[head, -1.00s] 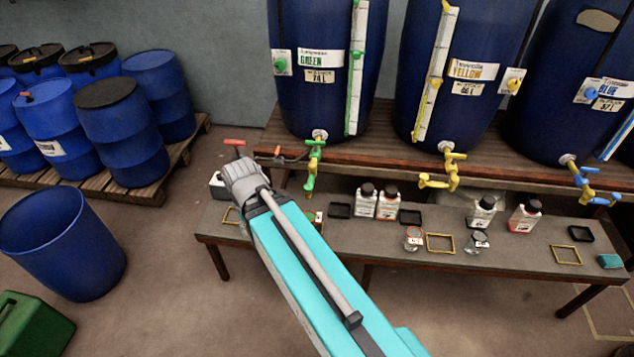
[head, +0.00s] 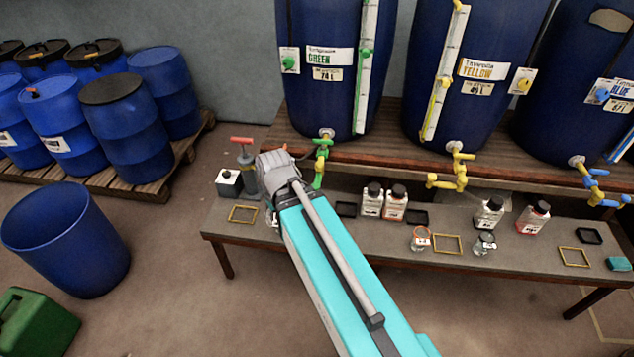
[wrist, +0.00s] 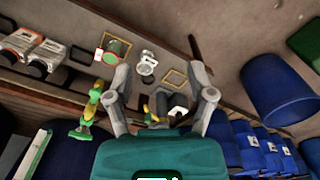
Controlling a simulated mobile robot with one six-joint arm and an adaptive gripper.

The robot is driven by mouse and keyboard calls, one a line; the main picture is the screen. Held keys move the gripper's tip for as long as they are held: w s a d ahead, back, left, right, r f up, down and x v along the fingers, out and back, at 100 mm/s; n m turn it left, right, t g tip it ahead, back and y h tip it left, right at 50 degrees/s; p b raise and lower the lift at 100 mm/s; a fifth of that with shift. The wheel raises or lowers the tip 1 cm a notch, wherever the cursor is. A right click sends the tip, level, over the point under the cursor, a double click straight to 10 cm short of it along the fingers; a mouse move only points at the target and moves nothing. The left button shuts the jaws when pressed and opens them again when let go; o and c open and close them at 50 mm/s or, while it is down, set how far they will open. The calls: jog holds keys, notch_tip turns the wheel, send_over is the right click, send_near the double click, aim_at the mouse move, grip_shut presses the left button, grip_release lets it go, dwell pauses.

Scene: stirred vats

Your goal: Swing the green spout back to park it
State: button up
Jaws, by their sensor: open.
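The green spout (head: 319,170) hangs from the yellow-and-green tap (head: 323,145) at the foot of the vat labelled GREEN (head: 335,60). Its lower end points down toward the bench. In the head view my gripper is just left of the spout, and my own wrist hides its fingertips. In the wrist view my gripper (wrist: 162,88) has its two fingers spread wide with nothing held between them. The green spout (wrist: 82,122) shows there outside the left finger, apart from the grip. I cannot tell whether that finger touches it.
Bottles (head: 384,202) and a yellow frame (head: 243,214) are on the low bench (head: 350,240). Yellow (head: 455,172) and blue (head: 595,182) spouts are to the right.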

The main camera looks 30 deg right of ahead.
jog(key=w+d+f+m+y+b, duration=0.1)
jog(key=w+d+f+m+b, duration=0.25)
jog(key=w+d, duration=0.85)
jog(key=m+t+b, duration=0.1)
jog(key=m+b, duration=0.2)
send_over(318, 181)
jog(key=s+d, duration=0.1)
jog(key=d, duration=0.1)
jog(key=f, duration=0.2)
jog(key=shift+s+d+f+y, duration=0.15)
jog(key=shift+d+f+y, duration=0.05)
jog(key=shift+f+y, duration=0.2)
jog(key=shift+f, duration=0.15)
jog(key=f+b, duration=0.4)
jog(key=w+a+f+b, duration=0.1)
jog(key=f+b, duration=0.3)
jog(key=b, duration=0.1)
jog(key=a+f+b, duration=0.1)
jog(key=f+b, duration=0.3)
jog(key=f, duration=0.1)
jog(key=shift+w+a+f, duration=0.1)
jog(key=shift+w+a, duration=0.05)
jog(key=shift+w, duration=0.1)
